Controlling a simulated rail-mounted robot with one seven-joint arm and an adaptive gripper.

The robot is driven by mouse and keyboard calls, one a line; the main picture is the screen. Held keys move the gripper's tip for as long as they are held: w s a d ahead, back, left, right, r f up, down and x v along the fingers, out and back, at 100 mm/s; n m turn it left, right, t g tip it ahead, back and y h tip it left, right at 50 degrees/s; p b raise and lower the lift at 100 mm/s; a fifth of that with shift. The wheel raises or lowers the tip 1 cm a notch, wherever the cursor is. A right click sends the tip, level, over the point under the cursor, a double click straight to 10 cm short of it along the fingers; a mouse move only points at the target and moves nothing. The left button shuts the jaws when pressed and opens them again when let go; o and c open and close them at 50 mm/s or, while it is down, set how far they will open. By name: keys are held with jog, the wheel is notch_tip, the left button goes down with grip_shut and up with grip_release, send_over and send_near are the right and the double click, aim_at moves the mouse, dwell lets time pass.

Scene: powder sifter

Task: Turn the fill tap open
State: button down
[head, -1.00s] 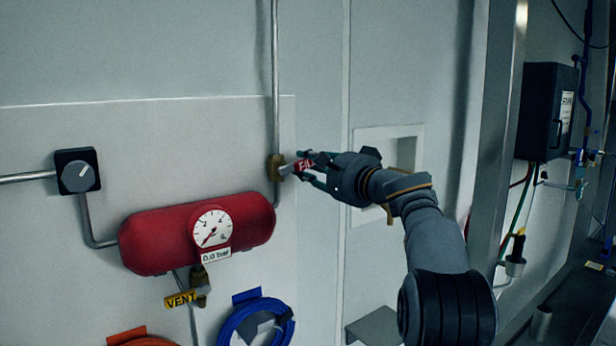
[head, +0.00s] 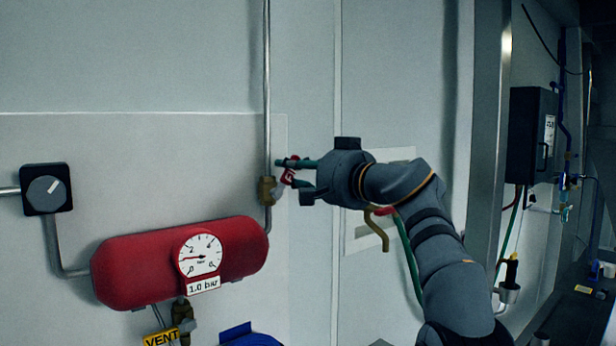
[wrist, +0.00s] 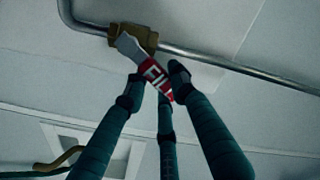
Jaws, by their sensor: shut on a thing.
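The fill tap's brass body (head: 267,190) sits on the vertical pipe to the right of the red tank; it also shows in the wrist view (wrist: 146,39). Its lever with the red FILL handle (head: 289,174) points up and to the right from the body; the handle shows between my fingers in the wrist view (wrist: 155,77). My gripper (head: 295,178) is shut on the handle, with dark green fingers around it. The red tank (head: 140,268) carries a dial gauge (head: 200,254), with a label (head: 203,285) reading 1.0 bar.
A black box with a grey knob (head: 46,189) is on the wall at the left. A brass vent valve (head: 183,313) with a yellow VENT tag (head: 161,338) hangs under the tank. A wall recess (head: 362,240) is behind my arm. A dark cabinet (head: 528,135) stands at the right.

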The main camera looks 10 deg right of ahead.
jog(key=shift+s+a+r+n, duration=0.1)
jog(key=shift+r+n, duration=0.15)
jog(key=shift+n, duration=0.15)
jog(key=c, duration=1.7)
grip_release()
jog(key=shift+o, duration=0.2)
jog(key=shift+f, duration=0.1)
jog(key=v, duration=1.2)
